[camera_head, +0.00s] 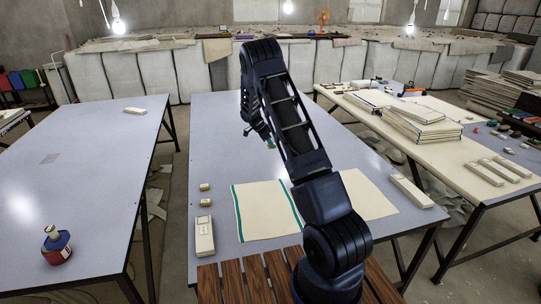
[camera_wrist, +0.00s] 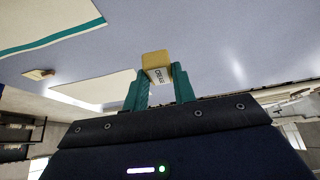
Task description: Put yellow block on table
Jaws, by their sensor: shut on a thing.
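In the wrist view my gripper (camera_wrist: 160,76) has teal fingers shut on a yellow block (camera_wrist: 155,58) with a white printed label. The block sticks out past the fingertips, with the blue-grey table surface (camera_wrist: 230,45) behind it. In the head view my arm reaches over the middle table (camera_head: 225,130), and my gripper (camera_head: 268,142) is partly hidden at its end. The held block cannot be made out there. A cream cloth (camera_head: 262,212) with a green stripe lies flat on the near part of this table, partly behind my arm.
Two small tan blocks, one nearer the cloth (camera_head: 205,187) and one below it (camera_head: 205,205), sit at the table's left edge. White bars lie at left (camera_head: 204,236) and right (camera_head: 411,191). The table's far left part is clear. Side tables stand left (camera_head: 90,170) and right (camera_head: 470,200).

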